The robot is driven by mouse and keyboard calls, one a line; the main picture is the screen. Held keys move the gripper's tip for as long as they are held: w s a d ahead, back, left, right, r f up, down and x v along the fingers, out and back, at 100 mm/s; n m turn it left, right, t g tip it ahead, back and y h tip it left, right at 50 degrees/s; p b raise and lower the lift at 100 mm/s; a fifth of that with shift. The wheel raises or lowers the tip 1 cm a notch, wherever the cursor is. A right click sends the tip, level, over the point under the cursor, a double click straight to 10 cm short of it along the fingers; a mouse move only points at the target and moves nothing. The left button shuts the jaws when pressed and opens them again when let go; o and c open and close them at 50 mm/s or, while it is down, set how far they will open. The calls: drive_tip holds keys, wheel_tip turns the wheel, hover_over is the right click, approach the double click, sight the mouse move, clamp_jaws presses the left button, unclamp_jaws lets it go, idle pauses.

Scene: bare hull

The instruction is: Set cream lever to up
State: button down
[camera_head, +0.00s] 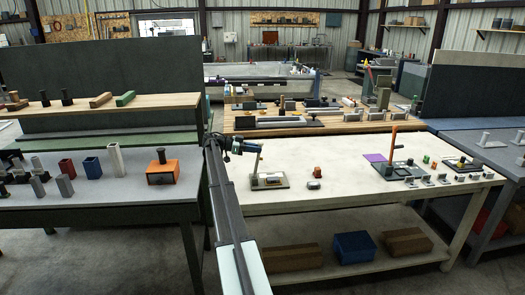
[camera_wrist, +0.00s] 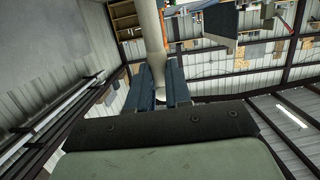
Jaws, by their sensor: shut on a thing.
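The cream lever (camera_head: 257,165) stands nearly upright, leaning slightly, on a small base plate (camera_head: 275,182) near the left end of the cream-topped table. In the wrist view the lever (camera_wrist: 149,30) is a pale rod running down between the two blue fingers. My gripper (camera_head: 258,148) reaches in from the left and is shut on the lever near its top. In the wrist view my gripper (camera_wrist: 160,75) has a finger on each side of the rod. The lever's pivot is too small to make out.
A fixture with a tall orange lever (camera_head: 393,142) stands farther right. A wooden bench (camera_head: 370,126) with several parts is behind. The table's front middle is clear.

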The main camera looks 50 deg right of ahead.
drive_tip(key=shift+w+a+f+g+h, duration=0.2)
drive_tip(key=shift+w+a+g+h, duration=0.7)
drive_tip(key=shift+w+a, duration=0.25)
drive_tip(key=c, duration=1)
unclamp_jaws()
drive_tip(key=shift+c, duration=0.2)
drive_tip(key=shift+w+a, duration=0.1)
drive_tip(key=v, duration=1.3)
drive_tip(key=shift+w+a, duration=0.2)
drive_tip(key=shift+f, duration=0.1)
